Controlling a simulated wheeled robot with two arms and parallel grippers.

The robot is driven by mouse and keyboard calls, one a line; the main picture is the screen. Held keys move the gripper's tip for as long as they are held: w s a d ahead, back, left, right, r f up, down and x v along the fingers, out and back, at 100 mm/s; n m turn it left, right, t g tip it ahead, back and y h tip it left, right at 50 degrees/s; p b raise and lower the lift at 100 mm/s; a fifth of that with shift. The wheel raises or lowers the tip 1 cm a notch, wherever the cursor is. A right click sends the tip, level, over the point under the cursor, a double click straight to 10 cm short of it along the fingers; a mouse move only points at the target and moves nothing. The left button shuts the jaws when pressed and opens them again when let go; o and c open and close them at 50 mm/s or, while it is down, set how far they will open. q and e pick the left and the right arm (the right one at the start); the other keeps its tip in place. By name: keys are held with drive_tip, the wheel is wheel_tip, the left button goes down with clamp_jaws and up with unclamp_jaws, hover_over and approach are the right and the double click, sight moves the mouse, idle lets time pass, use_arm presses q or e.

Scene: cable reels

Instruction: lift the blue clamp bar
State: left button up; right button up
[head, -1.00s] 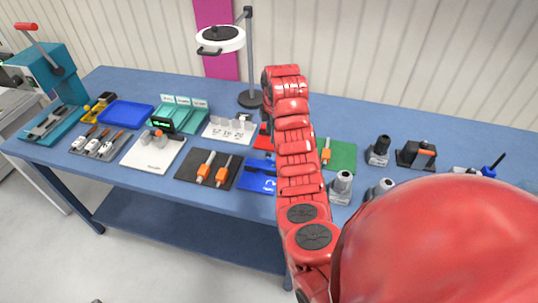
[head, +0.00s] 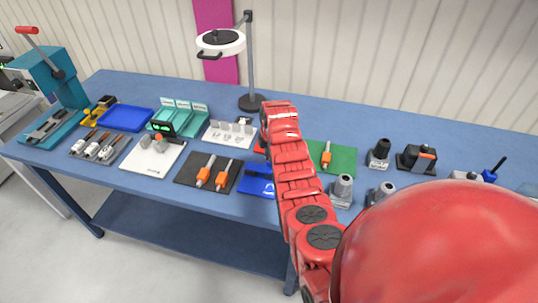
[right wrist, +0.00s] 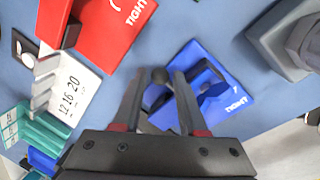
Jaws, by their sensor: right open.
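I cannot tell whether the fingers touch the clamp. My left gripper is not in view.
A red TIGHT block (right wrist: 112,30) and a white numbered stand (right wrist: 72,92) are to the left in the wrist view. A grey fixture (right wrist: 285,45) stands at the right. In the head view a black mat (head: 190,181) with orange-handled tools lies left of the clamp.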

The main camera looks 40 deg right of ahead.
drive_tip(key=shift+c, duration=0.2)
clamp_jaws()
idle(1.2)
